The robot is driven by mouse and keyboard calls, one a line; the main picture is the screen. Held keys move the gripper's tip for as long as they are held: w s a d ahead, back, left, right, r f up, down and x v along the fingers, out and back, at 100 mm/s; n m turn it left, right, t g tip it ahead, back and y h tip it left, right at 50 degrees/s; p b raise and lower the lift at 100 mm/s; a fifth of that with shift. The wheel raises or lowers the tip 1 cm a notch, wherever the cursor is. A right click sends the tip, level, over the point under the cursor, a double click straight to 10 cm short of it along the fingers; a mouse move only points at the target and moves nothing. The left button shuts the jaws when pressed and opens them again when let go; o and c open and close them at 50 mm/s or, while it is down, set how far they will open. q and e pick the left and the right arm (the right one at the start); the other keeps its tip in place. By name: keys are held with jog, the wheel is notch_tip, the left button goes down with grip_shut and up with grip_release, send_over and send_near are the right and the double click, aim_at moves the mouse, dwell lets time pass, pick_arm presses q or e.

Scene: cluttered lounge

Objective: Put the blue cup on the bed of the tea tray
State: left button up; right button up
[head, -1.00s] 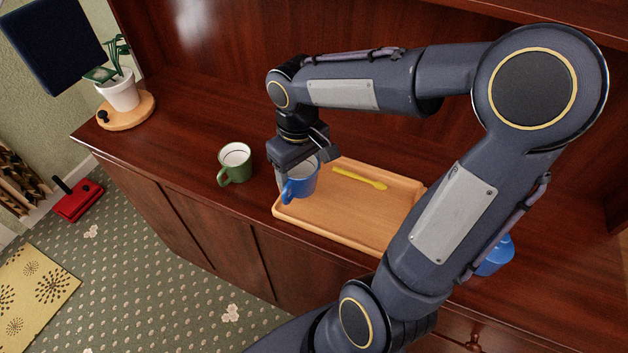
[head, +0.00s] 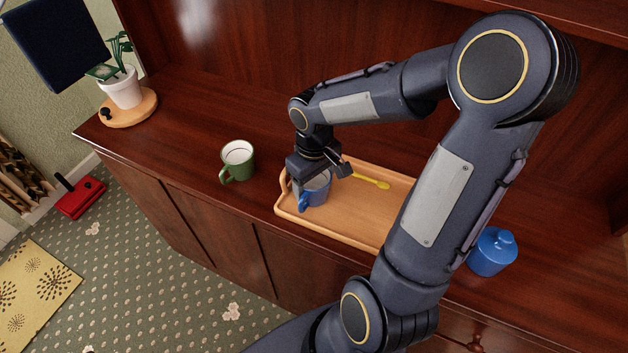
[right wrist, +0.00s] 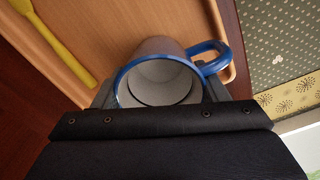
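The blue cup (head: 314,196) is upright over the left part of the wooden tea tray (head: 360,222). It touches or hovers just above the bed; I cannot tell which. My right gripper (head: 316,182) reaches down over the cup with a finger on either side and is shut on it. In the right wrist view the cup (right wrist: 160,82) sits between the fingertips, its pale inside empty and its handle to the upper right. The tray's wood (right wrist: 110,25) shows behind it. My arm hides the tray's right end. My left gripper is not in view.
A yellow spoon (head: 371,182) lies on the tray's far side. A green mug (head: 237,161) stands left of the tray. A lidded blue pot (head: 493,252) stands to the right. A potted plant (head: 122,88) is at the far left. The tray's middle is clear.

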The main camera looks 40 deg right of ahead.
jog(key=o, duration=0.4)
jog(key=shift+o, duration=0.2)
notch_tip(320, 180, up, 11)
jog(key=p, duration=0.1)
jog(key=s+a+m+t+y, duration=0.2)
jog(key=s+a+t, duration=0.3)
jog(key=s+a, duration=0.3)
jog(key=s+y, duration=0.1)
jog(key=s, duration=0.3)
jog(key=shift+s+a+f+m+t+y, duration=0.2)
jog(key=shift+a+f+m+t+y, duration=0.1)
jog(key=shift+a+y, duration=0.1)
jog(key=shift+r, duration=0.1)
